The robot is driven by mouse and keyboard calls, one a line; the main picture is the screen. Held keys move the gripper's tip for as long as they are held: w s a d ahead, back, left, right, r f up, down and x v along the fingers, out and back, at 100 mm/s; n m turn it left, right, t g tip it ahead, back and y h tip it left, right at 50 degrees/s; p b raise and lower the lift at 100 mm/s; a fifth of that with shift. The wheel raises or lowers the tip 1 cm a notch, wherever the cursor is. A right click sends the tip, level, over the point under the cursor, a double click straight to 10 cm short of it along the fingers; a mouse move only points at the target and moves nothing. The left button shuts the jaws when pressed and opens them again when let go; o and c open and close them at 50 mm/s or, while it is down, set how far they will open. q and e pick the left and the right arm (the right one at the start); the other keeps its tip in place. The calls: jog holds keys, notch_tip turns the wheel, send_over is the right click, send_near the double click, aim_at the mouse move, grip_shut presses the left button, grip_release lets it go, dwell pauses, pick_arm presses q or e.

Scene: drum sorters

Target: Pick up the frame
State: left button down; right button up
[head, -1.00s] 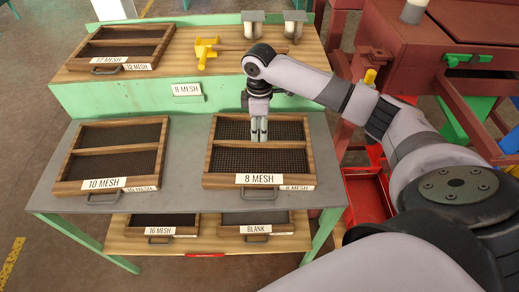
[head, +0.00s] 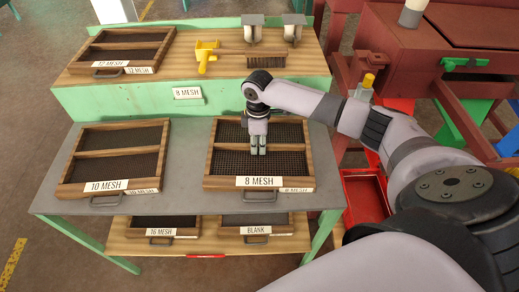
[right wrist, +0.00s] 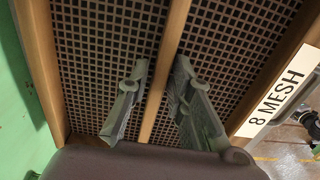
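The wooden frame labelled 8 MESH (head: 309,152) lies flat on the grey middle shelf, at the right. It has dark mesh, a wooden centre bar and a front handle. My right gripper (head: 258,148) points down over the frame's middle. In the right wrist view, the two fingers of my right gripper (right wrist: 161,68) are apart, one on each side of the centre bar (right wrist: 172,40), with nothing held. I cannot tell whether the fingertips touch the bar. My left gripper is out of view.
A 10 MESH frame (head: 73,170) lies left on the same shelf (head: 185,170). A 12 MESH frame (head: 82,52), a yellow scoop (head: 206,55) and a brush (head: 255,53) lie on the upper shelf. 16 MESH (head: 196,232) and BLANK (head: 222,229) frames lie below. A red machine (head: 410,45) stands right.

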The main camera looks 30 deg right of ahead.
grip_shut()
jog(key=shift+w+r, duration=0.1)
jog(key=shift+r, duration=0.1)
dwell(0.6)
